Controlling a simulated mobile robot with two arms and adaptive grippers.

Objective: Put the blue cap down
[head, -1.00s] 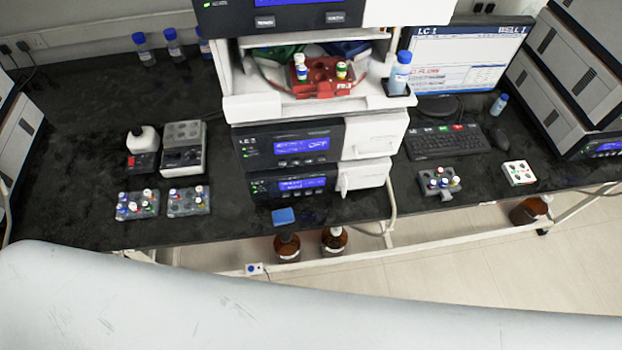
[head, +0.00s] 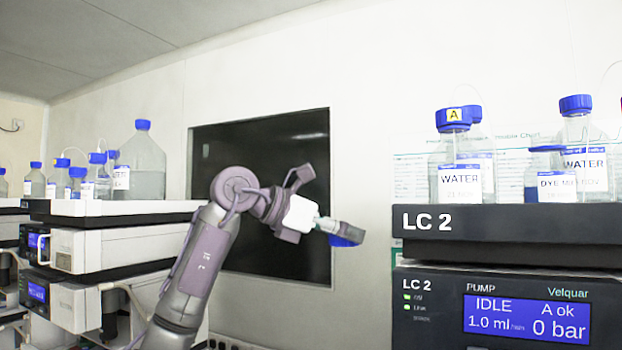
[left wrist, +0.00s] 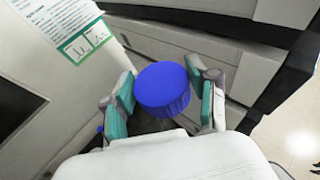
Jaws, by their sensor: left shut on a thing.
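My left gripper (head: 340,230) reaches in front of the dark wall panel, left of the LC 2 stack, in the head view. It is shut on a blue cap (head: 346,241), which shows at its fingertips in mid-air. In the left wrist view the ribbed round blue cap (left wrist: 163,88) sits between the two teal-padded fingers of the gripper (left wrist: 165,82). My right gripper is in neither view.
The LC 2 stack (head: 505,241) stands close on the right, with several capped bottles on top, some labelled WATER (head: 460,180). Another stack (head: 130,211) with blue-capped bottles stands on the left. The dark panel (head: 275,150) is behind my arm.

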